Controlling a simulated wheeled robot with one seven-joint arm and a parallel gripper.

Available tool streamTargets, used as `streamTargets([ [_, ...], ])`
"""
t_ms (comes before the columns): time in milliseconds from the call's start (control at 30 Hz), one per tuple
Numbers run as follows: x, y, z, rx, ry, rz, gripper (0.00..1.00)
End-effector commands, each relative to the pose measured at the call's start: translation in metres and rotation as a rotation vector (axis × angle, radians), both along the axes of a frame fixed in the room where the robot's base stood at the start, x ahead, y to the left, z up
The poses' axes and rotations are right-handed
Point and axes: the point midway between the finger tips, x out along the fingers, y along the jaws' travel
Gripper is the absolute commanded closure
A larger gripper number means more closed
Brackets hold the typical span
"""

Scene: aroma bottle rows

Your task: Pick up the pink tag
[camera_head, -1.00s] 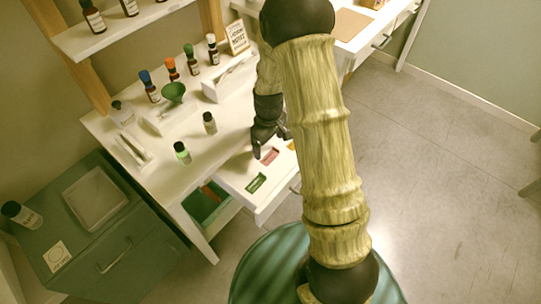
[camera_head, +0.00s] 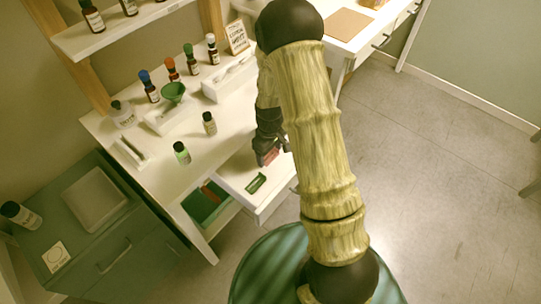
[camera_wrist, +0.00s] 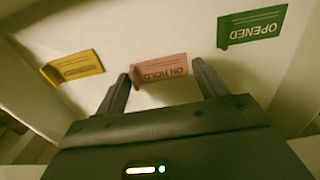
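The pink tag (camera_wrist: 160,69) lies flat in an open white drawer, with "ON HOLD" on it upside down in the wrist view. In the head view the pink tag (camera_head: 270,156) is partly covered by my gripper (camera_head: 262,158). In the wrist view my gripper (camera_wrist: 163,78) is open, one finger at each end of the tag. I cannot tell whether the fingertips touch it. A green "OPENED" tag (camera_wrist: 251,27) lies to the right, and a yellow tag (camera_wrist: 73,67) lies to the left. In the head view the green tag (camera_head: 256,183) lies nearer the drawer front.
The white drawer's front (camera_head: 278,203) stands out from the desk. The desk top (camera_head: 218,145) above it holds several small bottles and a green funnel (camera_head: 174,92). Open floor lies to the right.

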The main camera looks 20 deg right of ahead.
Motion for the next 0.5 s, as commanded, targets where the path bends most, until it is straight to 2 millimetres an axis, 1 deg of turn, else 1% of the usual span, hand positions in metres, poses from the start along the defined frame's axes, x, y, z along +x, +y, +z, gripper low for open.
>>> streamTargets([
  [33,0.0,0.0001,0.0001,0.0,0.0,0.0,0.38],
  [133,0.0,0.0001,0.0001,0.0,0.0,0.0,0.58],
  [367,0.0001,0.0002,0.0003,0.0,0.0,0.0,0.58],
  [500,0.0005,0.0002,0.0063,0.0,-0.002,0.0,0.58],
])
